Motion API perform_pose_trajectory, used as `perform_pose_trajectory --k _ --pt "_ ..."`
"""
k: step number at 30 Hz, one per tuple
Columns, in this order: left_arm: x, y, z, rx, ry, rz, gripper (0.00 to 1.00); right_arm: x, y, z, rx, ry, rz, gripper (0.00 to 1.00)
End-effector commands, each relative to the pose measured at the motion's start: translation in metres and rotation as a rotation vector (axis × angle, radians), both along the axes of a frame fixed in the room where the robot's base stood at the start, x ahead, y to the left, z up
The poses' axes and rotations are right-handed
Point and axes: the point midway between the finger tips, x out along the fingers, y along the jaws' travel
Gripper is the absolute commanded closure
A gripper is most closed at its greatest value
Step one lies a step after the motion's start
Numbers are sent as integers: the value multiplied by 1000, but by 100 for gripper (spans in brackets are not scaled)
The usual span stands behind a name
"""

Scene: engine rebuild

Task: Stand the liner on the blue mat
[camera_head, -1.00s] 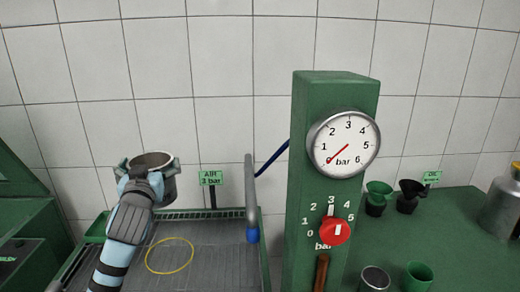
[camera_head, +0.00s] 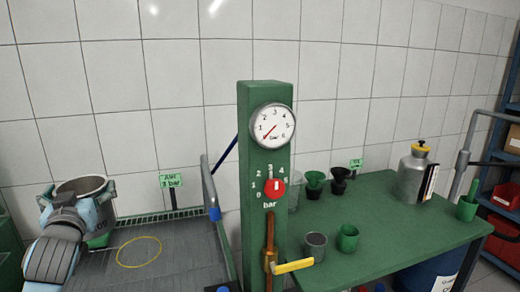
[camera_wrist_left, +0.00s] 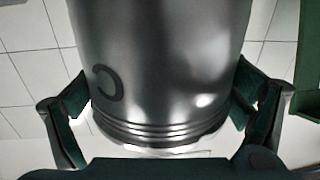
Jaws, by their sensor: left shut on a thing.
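The liner (camera_head: 88,187), a grey metal cylinder open at the top, is in my left gripper (camera_head: 78,200) at the left of the head view. It is upright or nearly so, held above the left end of the grey ribbed tray. In the left wrist view the liner (camera_wrist_left: 165,60) fills the middle, with a dark curved mark and ridges near one end. The two green-padded fingers of my left gripper (camera_wrist_left: 160,100) are on either side of it. The blue mat is not in view. My right gripper is not in view.
The grey ribbed tray (camera_head: 185,255) carries a yellow ring outline (camera_head: 139,252). A green post (camera_head: 262,150) with gauge and red knob stands beside it. The green table (camera_head: 400,220) at right holds cups, funnels and a metal canister (camera_head: 414,175); its front middle is clear.

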Motion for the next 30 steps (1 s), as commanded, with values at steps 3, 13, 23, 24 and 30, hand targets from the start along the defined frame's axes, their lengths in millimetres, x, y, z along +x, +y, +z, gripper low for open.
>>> perform_pose_trajectory --k 3,13,23,24,30 --pt "6 -20 15 -2 -4 -70 50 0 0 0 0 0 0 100" --pt "-10 -92 49 3 0 -338 50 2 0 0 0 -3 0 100" --pt "-82 -185 -7 5 12 -713 50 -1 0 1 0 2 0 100" --pt "-94 -195 -18 5 13 -754 50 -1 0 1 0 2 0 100" --pt "-139 -222 -80 -4 2 -922 50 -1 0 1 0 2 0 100"
